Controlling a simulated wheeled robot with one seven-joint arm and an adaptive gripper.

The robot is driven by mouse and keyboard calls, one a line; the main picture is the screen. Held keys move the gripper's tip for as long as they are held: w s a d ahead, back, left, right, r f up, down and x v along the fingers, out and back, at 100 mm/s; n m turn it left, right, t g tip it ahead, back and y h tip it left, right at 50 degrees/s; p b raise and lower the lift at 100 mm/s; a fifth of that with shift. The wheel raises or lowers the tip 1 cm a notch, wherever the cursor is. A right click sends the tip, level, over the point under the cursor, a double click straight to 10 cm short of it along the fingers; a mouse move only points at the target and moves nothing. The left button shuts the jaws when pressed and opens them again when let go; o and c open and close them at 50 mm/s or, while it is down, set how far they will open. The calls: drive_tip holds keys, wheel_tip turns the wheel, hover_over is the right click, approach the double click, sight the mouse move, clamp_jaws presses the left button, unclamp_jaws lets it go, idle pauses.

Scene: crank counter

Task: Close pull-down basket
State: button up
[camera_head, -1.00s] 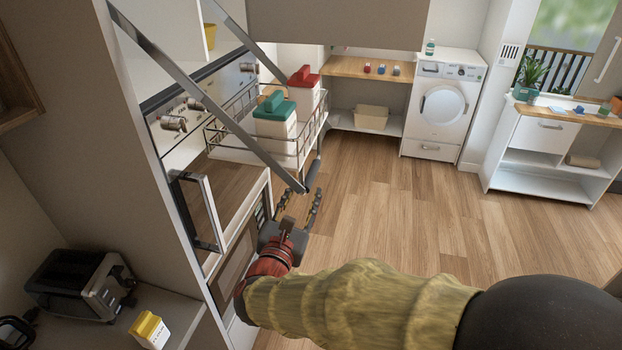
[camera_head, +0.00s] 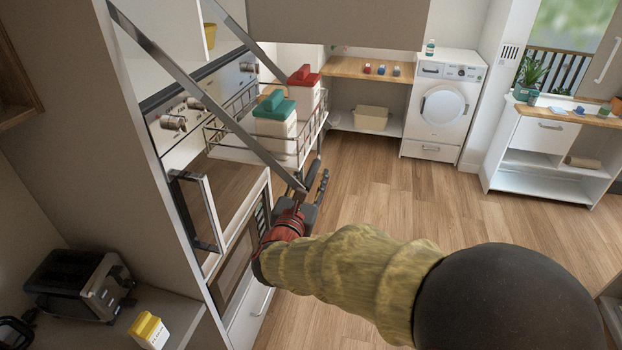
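The pull-down basket (camera_head: 262,155) is a wire-railed white shelf, lowered in front of the cabinet and hanging on two grey metal arms (camera_head: 205,98). It holds a white container with a green lid (camera_head: 275,122) and one with a red lid (camera_head: 306,90). A dark handle (camera_head: 316,168) is at its front right, beside the lower end of the near arm. My gripper (camera_head: 312,187) is at this handle, its right finger just right of it with a narrow gap. The left finger is mostly hidden behind the metal arm end. The gripper looks open; contact with the handle is not clear.
An oven with a bar handle (camera_head: 205,210) is below the basket at left. A toaster (camera_head: 80,285) and a yellow-topped container (camera_head: 149,331) sit on the lower left counter. A washing machine (camera_head: 442,105) and a white side unit (camera_head: 545,150) stand far back. The wooden floor (camera_head: 400,190) is clear.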

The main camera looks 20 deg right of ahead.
drive_tip(key=shift+c, duration=1.4)
clamp_jaws()
